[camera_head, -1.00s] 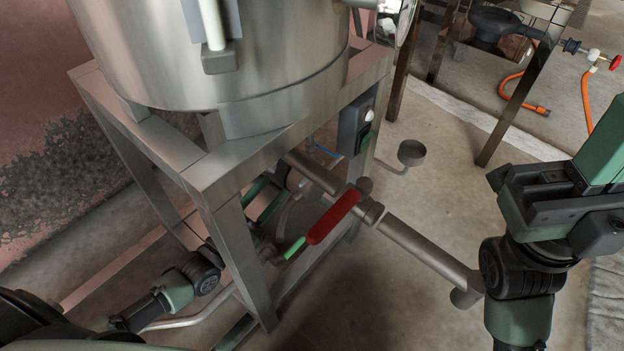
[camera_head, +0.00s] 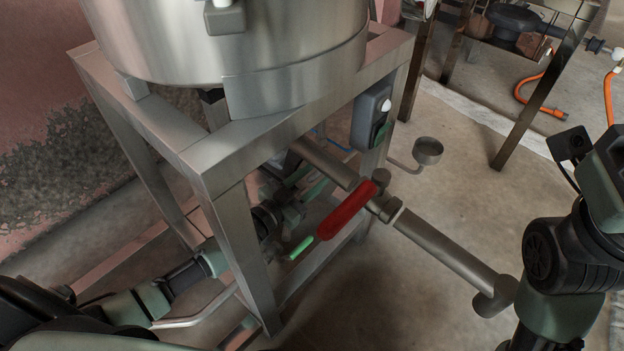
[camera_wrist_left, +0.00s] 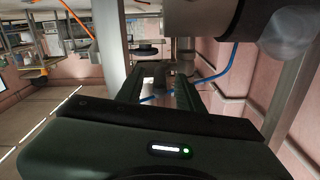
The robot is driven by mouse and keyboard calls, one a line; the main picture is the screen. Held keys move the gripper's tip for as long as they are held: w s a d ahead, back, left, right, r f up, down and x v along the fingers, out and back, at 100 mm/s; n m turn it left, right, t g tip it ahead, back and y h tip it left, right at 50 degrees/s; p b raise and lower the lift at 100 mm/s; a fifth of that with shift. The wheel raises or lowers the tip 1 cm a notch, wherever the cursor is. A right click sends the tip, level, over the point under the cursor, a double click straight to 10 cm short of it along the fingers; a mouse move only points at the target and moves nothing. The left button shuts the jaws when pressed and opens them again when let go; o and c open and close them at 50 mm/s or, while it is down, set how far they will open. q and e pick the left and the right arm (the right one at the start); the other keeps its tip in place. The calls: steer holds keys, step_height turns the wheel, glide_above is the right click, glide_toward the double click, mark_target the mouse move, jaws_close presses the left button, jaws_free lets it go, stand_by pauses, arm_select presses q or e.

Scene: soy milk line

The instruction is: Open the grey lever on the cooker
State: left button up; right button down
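The cooker (camera_head: 240,45) is a steel drum on a square metal frame. A pipe (camera_head: 440,250) runs out from under it to the right. I cannot clearly make out the grey lever; the frame leg and my arm crowd that spot. My left gripper (camera_head: 300,183) is under the cooker, behind the front leg, close to the pipe. In the left wrist view, its fingers (camera_wrist_left: 158,92) stand apart, with a gap and no held object seen. My right gripper is outside the picture.
The front frame leg (camera_head: 240,255) stands before my left arm. A grey switch box (camera_head: 370,115) is on the frame's right side. A small round cup (camera_head: 428,151) stands on a bent rod beside it. Blue hose (camera_wrist_left: 215,70) runs near the gripper.

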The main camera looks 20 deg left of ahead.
arm_select(q)
jaws_close()
stand_by(1.4)
